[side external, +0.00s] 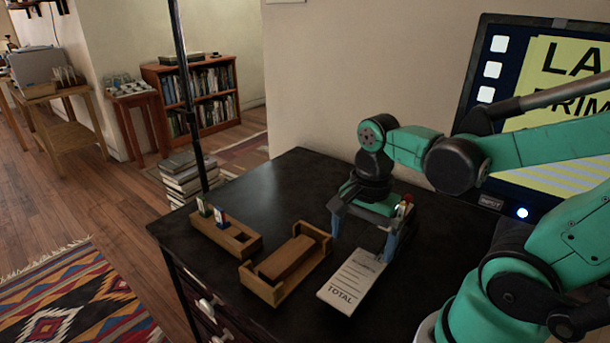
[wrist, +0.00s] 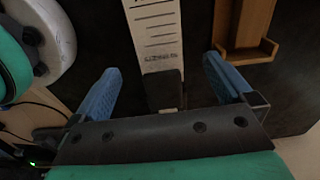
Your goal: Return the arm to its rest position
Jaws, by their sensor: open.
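My gripper (side external: 363,240) is above the black desk (side external: 240,300), pointing down, with its two blue fingers spread apart. In the wrist view my gripper (wrist: 161,65) is open and nothing shows held between the fingers. A white sheet printed with lines and "TOTAL" (side external: 352,280) lies on the desk in front of the gripper; it also shows in the wrist view (wrist: 158,40), between and beyond the fingers. A dark block (wrist: 163,88) appears at the sheet's near end there. My green arm reaches in from the right. Whether the fingertips touch the desk cannot be told.
A wooden tray (side external: 318,232) with a brown block (side external: 287,258) stands left of the sheet. A wooden holder (side external: 238,240) with small upright items stands farther left. A monitor (side external: 505,60) is behind my arm. A thin dark pole (side external: 186,90) rises at the desk's far left.

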